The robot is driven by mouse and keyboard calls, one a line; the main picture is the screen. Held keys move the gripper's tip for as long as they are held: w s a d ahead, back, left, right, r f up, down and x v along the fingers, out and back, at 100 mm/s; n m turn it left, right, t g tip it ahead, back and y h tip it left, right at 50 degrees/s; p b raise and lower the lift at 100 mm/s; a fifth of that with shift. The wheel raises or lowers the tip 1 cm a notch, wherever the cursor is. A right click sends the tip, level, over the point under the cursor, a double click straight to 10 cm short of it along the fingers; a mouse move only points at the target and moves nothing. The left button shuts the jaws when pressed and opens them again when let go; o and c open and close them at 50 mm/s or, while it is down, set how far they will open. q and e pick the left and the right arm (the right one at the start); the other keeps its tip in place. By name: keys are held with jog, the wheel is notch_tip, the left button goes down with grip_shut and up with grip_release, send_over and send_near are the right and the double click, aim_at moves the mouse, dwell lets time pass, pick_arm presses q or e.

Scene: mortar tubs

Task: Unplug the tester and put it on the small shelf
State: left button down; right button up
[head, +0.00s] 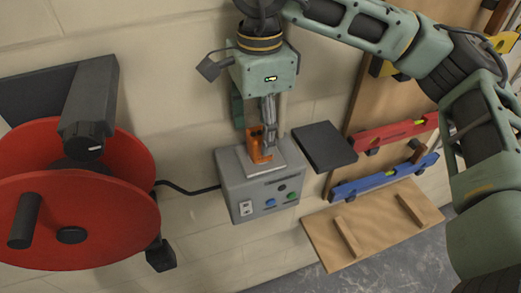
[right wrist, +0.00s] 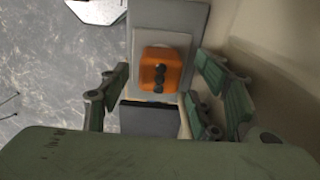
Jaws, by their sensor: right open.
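The orange tester (head: 257,154) stands on the pale top plate of a grey box (head: 236,190) on the wall. In the right wrist view the tester (right wrist: 160,70) shows end-on, with dark round spots on its face. My right gripper (head: 268,138) is over the tester from above. Its fingers (right wrist: 161,92) are open, one on each side of the tester in the right wrist view, with visible gaps. The small dark shelf (head: 325,150) is just right of the box and is bare. It shows partly in the right wrist view (right wrist: 150,119). My left gripper is out of view.
A big red cable reel (head: 85,230) stands at the left, with a black cable (head: 188,189) running to the box. A red level (head: 395,133) and a blue level (head: 385,178) hang at the right, above a wooden board (head: 370,225). The shelf top is clear.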

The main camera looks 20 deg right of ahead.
aim_at(260, 133)
notch_tip(260, 133, down, 4)
jog(key=b, duration=0.3)
jog(key=shift+f, duration=0.15)
jog(key=shift+b, duration=0.55)
dwell(0.7)
jog(key=shift+c, duration=0.4)
grip_shut()
jog(key=shift+r+p, duration=1.75)
jog(key=shift+r, duration=1.35)
